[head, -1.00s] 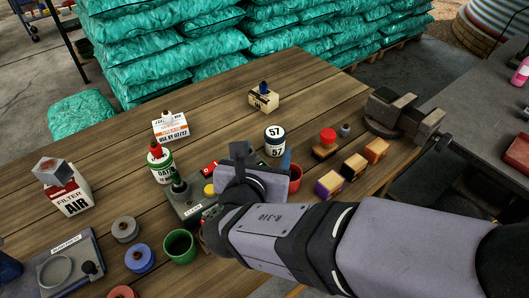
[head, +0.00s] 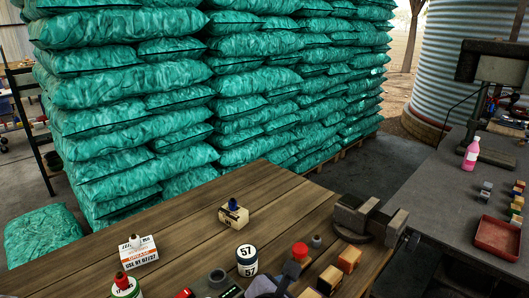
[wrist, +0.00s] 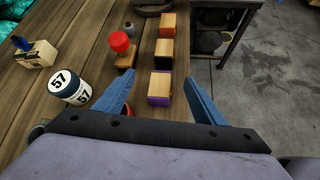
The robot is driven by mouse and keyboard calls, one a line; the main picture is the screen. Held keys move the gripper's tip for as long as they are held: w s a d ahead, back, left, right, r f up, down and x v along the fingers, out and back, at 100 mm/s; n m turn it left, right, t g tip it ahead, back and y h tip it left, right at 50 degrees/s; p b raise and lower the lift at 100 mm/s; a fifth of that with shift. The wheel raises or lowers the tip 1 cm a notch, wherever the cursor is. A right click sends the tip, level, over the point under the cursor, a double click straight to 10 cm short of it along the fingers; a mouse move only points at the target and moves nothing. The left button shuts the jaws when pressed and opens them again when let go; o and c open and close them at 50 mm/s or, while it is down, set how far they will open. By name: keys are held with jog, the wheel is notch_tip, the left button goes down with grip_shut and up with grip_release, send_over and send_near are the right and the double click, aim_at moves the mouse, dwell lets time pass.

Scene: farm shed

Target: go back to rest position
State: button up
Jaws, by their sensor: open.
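My gripper (wrist: 159,77) is open and empty in the wrist view, its two blue fingers spread apart above the wooden table (wrist: 95,35). A wooden block with a purple end (wrist: 160,84) shows between the fingertips, lower down on the table. In the head view only a small part of my gripper shows at the bottom edge, by the front of the table; the rest of my arm is out of that picture. A white and dark blue can marked 57 (head: 246,260) stands left of the gripper.
A vise (head: 368,218) sits at the table's right corner. Wooden blocks (head: 348,259) and a red-topped piece (head: 300,252) stand near it. A small box with a blue top (head: 233,213) and a white carton (head: 138,252) are farther left. Green sacks (head: 150,100) are stacked behind.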

jog(key=s+d+f+m+g+y+p, duration=0.3)
jog(key=s+m+g, duration=0.1)
jog(key=m, duration=0.9)
jog(key=s+d+f+m+g+y+p, duration=0.2)
jog(key=s+m, duration=0.5)
jog(key=m, duration=0.6)
jog(key=d+g+y+p, duration=0.1)
jog(key=g+p, duration=0.1)
jog(key=shift+d+f+g, duration=0.3)
jog(key=shift+d+f, duration=0.05)
jog(key=shift+f, duration=0.05)
